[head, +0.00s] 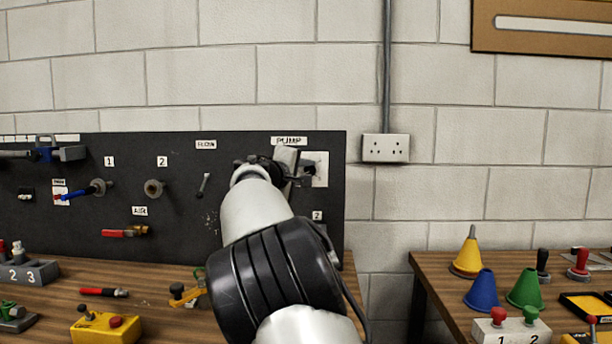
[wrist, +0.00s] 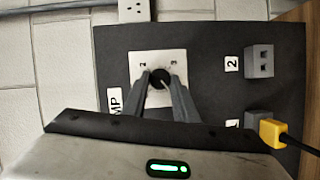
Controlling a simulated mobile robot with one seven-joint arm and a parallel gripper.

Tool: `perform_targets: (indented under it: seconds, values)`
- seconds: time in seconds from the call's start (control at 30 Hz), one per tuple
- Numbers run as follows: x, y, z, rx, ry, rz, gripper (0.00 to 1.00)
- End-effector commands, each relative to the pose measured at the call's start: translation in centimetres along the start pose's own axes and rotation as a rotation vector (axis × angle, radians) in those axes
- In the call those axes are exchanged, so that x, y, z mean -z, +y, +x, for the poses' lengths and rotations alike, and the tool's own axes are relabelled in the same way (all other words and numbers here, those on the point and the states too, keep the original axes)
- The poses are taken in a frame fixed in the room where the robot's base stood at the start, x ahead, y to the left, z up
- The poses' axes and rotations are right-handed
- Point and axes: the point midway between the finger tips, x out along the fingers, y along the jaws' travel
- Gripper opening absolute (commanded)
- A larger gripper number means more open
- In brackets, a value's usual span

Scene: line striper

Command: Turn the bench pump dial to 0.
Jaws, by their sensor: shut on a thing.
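The bench pump dial (wrist: 159,78) is a round black knob on a white plate (wrist: 170,58) on the dark panel. In the wrist view my gripper (wrist: 160,82) has its two grey fingers closed on either side of the knob. The digits 2 and 3 show on the plate above the knob; the rest of its scale is hidden by the fingers. In the head view my arm covers most of the dial, below the PUMP label (head: 289,141), and part of the white plate (head: 318,168) shows to its right.
Grey sockets (wrist: 260,60) sit on the panel right of the dial in the wrist view, one with a yellow plug (wrist: 271,133). A lever under the FLOW label (head: 206,145) is left of my arm. A yellow button box (head: 105,330) stands on the bench.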

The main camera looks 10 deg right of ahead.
Motion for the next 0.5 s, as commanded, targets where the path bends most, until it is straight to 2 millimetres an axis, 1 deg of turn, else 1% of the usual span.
perform_targets:
  seconds: [0.2, 0.5]
  values:
    - [0.06, -0.09, -0.03, -0.050, 0.002, -0.118, 0.04]
    - [0.06, -0.13, -0.01, -0.081, 0.003, -0.194, 0.04]
